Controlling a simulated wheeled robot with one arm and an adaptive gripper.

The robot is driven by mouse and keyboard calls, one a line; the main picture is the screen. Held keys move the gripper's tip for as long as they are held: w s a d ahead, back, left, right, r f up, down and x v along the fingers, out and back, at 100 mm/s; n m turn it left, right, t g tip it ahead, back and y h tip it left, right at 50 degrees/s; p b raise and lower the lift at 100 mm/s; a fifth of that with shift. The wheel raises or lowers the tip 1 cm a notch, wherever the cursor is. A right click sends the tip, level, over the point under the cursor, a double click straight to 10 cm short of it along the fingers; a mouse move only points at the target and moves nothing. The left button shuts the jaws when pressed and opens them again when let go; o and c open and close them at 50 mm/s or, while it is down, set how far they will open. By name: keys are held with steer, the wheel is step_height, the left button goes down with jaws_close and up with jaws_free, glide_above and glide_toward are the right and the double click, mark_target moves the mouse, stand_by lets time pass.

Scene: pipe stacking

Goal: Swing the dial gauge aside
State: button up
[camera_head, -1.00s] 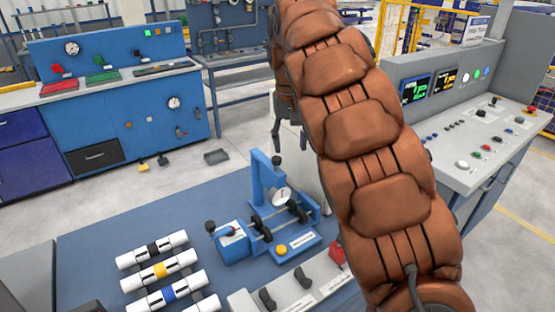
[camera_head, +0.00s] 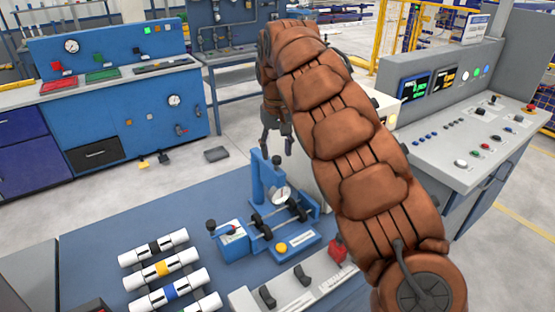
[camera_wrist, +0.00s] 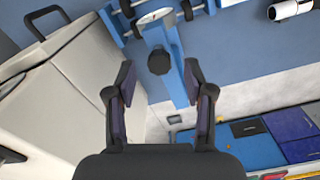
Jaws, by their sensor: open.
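The dial gauge (camera_head: 281,194) has a round white face and sits on a blue stand (camera_head: 257,178) above a blue fixture with dark rollers (camera_head: 270,220). A black knob (camera_head: 277,160) tops the stand. In the wrist view the gauge face (camera_wrist: 154,17) shows at the top, and the black knob (camera_wrist: 160,62) lies ahead of my fingers, between their lines. My gripper (camera_head: 277,146) is open and empty, above and behind the stand in the head view. Its two fingers (camera_wrist: 160,80) show apart in the wrist view, not touching the knob.
Several white pipes with coloured bands (camera_head: 160,270) lie on the blue table at the left. A red block (camera_head: 337,250) and dark handles (camera_head: 268,297) are at the front. A grey control console (camera_head: 470,140) stands at the right, and a blue workbench (camera_head: 110,100) behind.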

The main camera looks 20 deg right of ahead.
mark_target(277, 158)
steer(key=shift+f+p, duration=0.4)
steer(key=shift+f, duration=1.6)
steer(key=shift+c, duration=0.2)
jaws_close()
